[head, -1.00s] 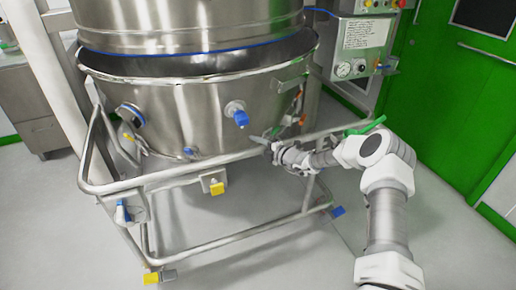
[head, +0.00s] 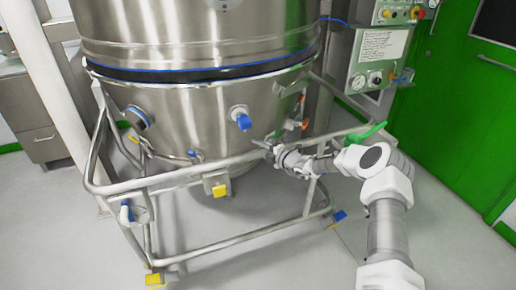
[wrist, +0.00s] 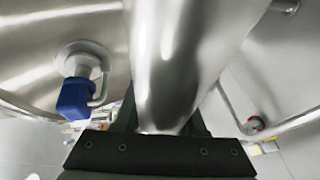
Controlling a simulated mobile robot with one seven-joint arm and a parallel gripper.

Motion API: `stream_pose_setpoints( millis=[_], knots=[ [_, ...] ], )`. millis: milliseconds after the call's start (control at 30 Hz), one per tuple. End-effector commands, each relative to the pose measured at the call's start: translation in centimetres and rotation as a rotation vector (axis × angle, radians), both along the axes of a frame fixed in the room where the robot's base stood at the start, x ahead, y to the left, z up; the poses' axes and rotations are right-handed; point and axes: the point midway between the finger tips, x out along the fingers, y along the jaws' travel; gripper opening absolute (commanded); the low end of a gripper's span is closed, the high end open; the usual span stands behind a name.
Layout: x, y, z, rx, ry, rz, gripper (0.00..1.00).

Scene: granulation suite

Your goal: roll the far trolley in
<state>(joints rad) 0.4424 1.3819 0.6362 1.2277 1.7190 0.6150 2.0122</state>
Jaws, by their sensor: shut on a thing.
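The trolley is a tubular steel frame (head: 240,239) carrying a conical steel bowl (head: 190,118), with yellow and blue pedals at its castors. The bowl sits under the large steel upper vessel (head: 200,32), its rim close below the blue-edged band. I cannot tell whether they touch. My gripper (head: 268,147) is shut on the trolley's front top rail, right of the middle. In the wrist view a shiny metal tube (wrist: 175,60) runs down between the dark fingers of my gripper (wrist: 160,135). A blue-handled valve (wrist: 76,97) on the bowl is left of it.
A control panel (head: 378,58) with gauges stands at the back right. Green doors (head: 455,115) are beyond it on the right. A post (head: 60,95) and a steel cabinet (head: 35,120) are at the left. The grey floor in front is clear.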

Motion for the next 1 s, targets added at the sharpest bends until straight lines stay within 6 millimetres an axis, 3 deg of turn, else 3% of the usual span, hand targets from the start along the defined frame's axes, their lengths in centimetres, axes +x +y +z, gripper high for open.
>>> stream_pose_setpoints(
  millis=[33,400,433,600,1000],
  knots=[
    [0.31,0.28,1.18,0.011,-0.018,0.003,0.00],
    [0.33,0.28,1.17,0.010,-0.018,0.002,0.00],
    [0.33,0.28,1.17,0.010,-0.018,0.002,0.41],
    [0.26,0.28,0.97,0.009,-0.015,0.002,0.69],
    [-0.59,-0.50,0.72,0.005,-0.005,0.001,0.69]
  ],
)
